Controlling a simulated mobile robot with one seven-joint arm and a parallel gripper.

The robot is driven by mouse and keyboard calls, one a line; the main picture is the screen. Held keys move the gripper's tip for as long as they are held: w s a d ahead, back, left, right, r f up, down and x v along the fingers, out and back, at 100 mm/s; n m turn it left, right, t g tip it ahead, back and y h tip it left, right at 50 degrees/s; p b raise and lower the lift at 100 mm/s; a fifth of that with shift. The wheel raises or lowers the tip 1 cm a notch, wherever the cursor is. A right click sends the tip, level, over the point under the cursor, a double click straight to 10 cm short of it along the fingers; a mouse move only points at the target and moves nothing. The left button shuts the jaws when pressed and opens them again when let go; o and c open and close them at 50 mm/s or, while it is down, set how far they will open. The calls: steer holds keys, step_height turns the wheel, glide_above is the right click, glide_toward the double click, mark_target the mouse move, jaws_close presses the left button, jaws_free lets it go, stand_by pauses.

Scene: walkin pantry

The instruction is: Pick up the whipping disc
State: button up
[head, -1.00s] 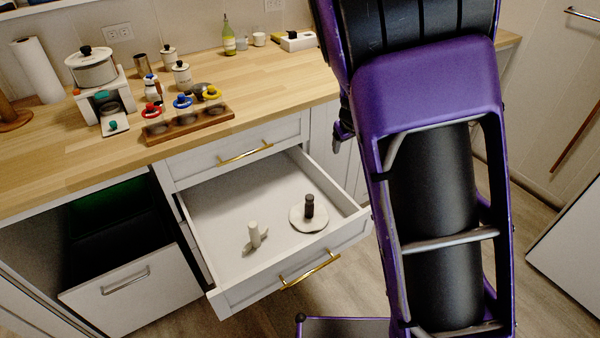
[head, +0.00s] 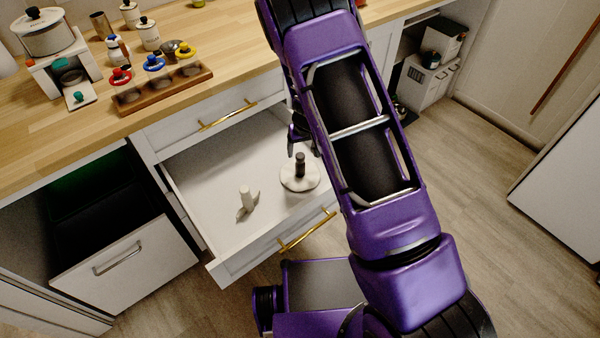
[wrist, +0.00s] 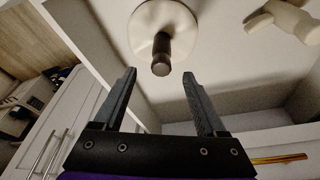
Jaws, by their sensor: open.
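The whipping disc, a round white disc (head: 299,181) with a dark upright handle, stands in the open drawer (head: 195,190), near its right side. In the wrist view the disc (wrist: 148,18) is at the top centre, its dark handle (wrist: 161,55) pointing toward me. My gripper (wrist: 159,74) is open and empty. The handle lies just beyond the fingertips, roughly centred between them in the picture, with nothing gripped. In the head view only a dark part of my gripper shows beside my arm, just above the handle; the fingertips are not clear.
A white bladed attachment (head: 246,199) stands left of the disc in the drawer; it also shows in the wrist view (wrist: 283,17). The drawer front has a gold handle (head: 308,230). A closed drawer (head: 222,122) and the wooden counter (head: 70,130) are above. Floor at right is clear.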

mark_target(299, 160)
steer(key=shift+b+x, duration=0.3)
steer(key=shift+x, duration=3.7)
steer(key=shift+a, duration=0.1)
jaws_close()
